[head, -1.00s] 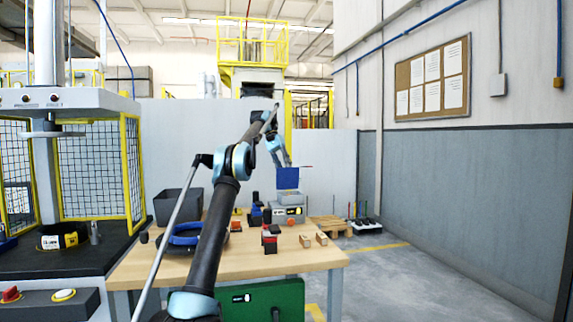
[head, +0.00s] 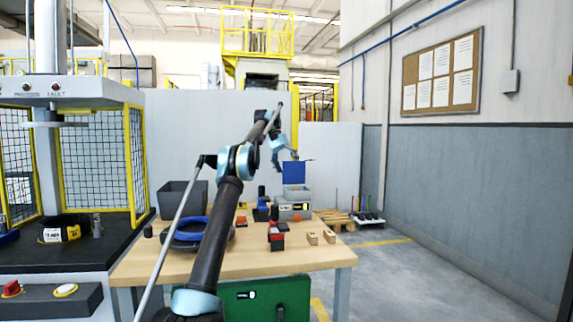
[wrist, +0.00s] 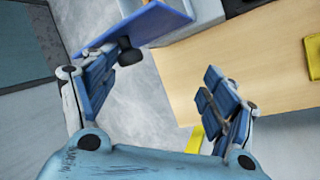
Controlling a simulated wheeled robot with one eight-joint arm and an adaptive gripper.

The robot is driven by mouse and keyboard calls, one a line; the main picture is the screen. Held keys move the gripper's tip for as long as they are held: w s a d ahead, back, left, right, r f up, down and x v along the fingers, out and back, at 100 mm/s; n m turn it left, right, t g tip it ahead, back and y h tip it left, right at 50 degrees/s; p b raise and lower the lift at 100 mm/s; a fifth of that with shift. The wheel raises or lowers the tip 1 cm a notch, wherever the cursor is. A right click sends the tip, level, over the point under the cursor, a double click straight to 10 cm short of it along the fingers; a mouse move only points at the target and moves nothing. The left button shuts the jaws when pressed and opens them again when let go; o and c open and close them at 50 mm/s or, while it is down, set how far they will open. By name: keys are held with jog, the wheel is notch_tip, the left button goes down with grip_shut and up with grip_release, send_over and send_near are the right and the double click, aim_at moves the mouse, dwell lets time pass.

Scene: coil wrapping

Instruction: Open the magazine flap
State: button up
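The blue magazine flap (head: 295,173) stands upright above the grey magazine box (head: 296,192) at the back right of the table. In the wrist view the flap (wrist: 155,20) shows as a blue plate at the top, with a dark round knob (wrist: 130,55) close to it. My gripper (head: 294,156) is at the flap's upper edge. In the wrist view my gripper (wrist: 168,72) has its fingers spread wide with nothing between them. The left finger is beside the flap and knob; I cannot tell whether it touches them.
The wooden table (head: 240,262) also holds a dark bin (head: 182,196), a blue and black ring (head: 183,236), red and black blocks (head: 276,237) and small wooden blocks (head: 329,237). A caged press stands at the left.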

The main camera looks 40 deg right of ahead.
jog(key=shift+s+d+f, duration=0.25)
jog(key=shift+s+d, duration=0.15)
jog(key=shift+d, duration=0.1)
jog(key=shift+c, duration=0.3)
jog(key=shift+s+r, duration=0.5)
jog(key=shift+s, duration=0.05)
jog(key=c, duration=0.4)
jog(key=shift+a, duration=0.1)
jog(key=shift+a+r, duration=0.25)
jog(key=shift+a, duration=0.05)
